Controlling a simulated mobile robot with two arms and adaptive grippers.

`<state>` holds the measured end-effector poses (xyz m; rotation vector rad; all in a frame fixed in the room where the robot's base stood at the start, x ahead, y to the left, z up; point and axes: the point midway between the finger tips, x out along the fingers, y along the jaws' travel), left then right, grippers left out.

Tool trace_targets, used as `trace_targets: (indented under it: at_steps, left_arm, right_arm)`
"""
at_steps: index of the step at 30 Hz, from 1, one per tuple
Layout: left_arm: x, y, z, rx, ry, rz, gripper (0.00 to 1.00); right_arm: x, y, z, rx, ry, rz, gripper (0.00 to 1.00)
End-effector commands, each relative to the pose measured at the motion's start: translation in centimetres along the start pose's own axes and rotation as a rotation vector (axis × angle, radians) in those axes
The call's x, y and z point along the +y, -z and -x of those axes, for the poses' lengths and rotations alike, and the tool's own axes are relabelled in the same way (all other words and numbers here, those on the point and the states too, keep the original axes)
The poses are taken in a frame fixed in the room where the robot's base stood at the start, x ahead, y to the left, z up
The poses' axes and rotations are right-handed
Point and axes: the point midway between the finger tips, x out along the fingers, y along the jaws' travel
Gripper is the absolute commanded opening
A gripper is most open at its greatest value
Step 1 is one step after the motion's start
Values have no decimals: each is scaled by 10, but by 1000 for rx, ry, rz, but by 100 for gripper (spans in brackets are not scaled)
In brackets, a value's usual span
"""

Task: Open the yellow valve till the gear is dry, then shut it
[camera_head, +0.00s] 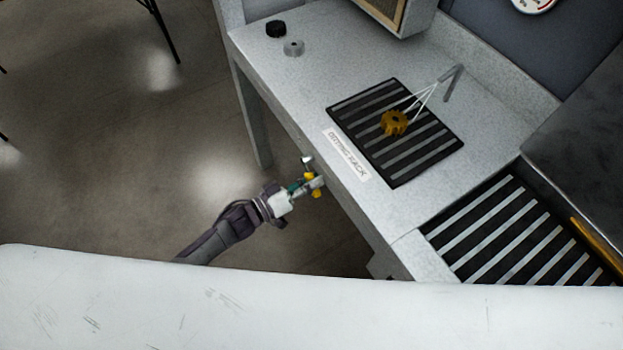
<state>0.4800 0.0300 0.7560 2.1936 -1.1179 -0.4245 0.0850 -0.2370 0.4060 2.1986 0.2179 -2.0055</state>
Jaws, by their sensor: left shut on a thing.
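The yellow valve (309,177) sits at the front edge of the grey bench, below the rack label. My left gripper (312,184) reaches in from the lower left and is shut on the valve; its fingers partly hide it. The gear (394,122) is golden yellow and lies on the dark slatted drying rack (428,150). White streaks (425,93) run from a bent grey nozzle (453,83) to the gear. Whether the gear is wet or dry cannot be told. My right gripper is not in view.
A black round part (275,29) and a grey ring (293,48) sit at the bench's far left. A larger slatted area (510,225) lies at the right. A pale surface (300,310) fills the foreground. The floor left of the bench is open.

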Motion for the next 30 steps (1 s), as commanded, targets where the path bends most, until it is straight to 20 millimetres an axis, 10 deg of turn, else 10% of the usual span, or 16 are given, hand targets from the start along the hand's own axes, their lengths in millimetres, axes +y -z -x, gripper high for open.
trace_targets:
  at_steps: [5, 6, 11, 22, 30]
  left_arm:
    - [-1, 0, 0, 0, 2, 0, 0]
    - [-1, 0, 0, 0, 2, 0, 25]
    - [-1, 0, 0, 0, 2, -1, 50]
    - [-1, 0, 6, -1, 2, -2, 50]
    - [-1, -1, 55, -4, 4, -2, 50]
  right_arm:
    - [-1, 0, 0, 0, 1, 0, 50]
    - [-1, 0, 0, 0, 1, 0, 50]
    - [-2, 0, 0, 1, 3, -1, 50]
    - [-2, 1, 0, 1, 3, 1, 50]
    - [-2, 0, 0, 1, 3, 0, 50]
